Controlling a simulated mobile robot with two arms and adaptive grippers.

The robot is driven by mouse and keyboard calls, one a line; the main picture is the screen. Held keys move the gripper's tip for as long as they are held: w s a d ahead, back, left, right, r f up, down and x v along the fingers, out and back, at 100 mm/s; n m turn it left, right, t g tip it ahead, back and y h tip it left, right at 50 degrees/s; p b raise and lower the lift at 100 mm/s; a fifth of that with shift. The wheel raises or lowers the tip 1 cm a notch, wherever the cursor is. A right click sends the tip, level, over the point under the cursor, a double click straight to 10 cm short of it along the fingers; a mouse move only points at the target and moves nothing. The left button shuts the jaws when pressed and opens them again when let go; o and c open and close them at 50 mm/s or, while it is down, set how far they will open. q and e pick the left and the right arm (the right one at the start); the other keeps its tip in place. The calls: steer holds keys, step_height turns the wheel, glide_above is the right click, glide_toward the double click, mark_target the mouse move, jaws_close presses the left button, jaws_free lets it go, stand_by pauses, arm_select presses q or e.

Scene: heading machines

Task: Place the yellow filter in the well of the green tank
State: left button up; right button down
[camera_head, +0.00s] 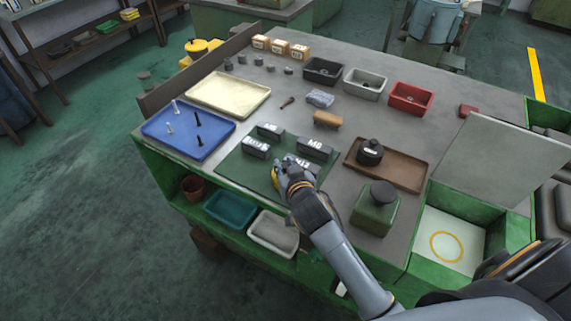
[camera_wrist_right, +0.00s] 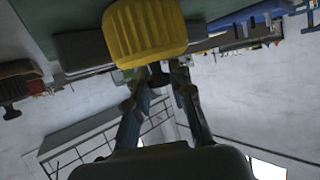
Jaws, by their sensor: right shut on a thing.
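The yellow filter (camera_wrist_right: 145,32) is a ribbed yellow cylinder that fills the top middle of the right wrist view. My right gripper (camera_wrist_right: 160,75) is shut on it. In the head view the right gripper (camera_head: 284,178) is over the front edge of the dark green mat, and a sliver of the yellow filter (camera_head: 274,179) shows at its left side. The green tank (camera_head: 416,240) is at the right end of the bench. Its well has a pale floor with a yellow ring (camera_head: 446,247) and looks empty. My left gripper is not in view.
Dark labelled blocks (camera_head: 314,148) stand on the mat (camera_head: 240,170) by the gripper. A green can (camera_head: 375,208) and a brown tray (camera_head: 405,175) with a black weight (camera_head: 370,152) lie between gripper and tank. A grey panel (camera_head: 500,155) rises behind the well.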

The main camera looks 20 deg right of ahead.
steer(key=shift+f, duration=0.2)
steer(key=c, duration=1.2)
jaws_free()
steer(key=shift+o, duration=0.2)
steer(key=shift+r, duration=0.15)
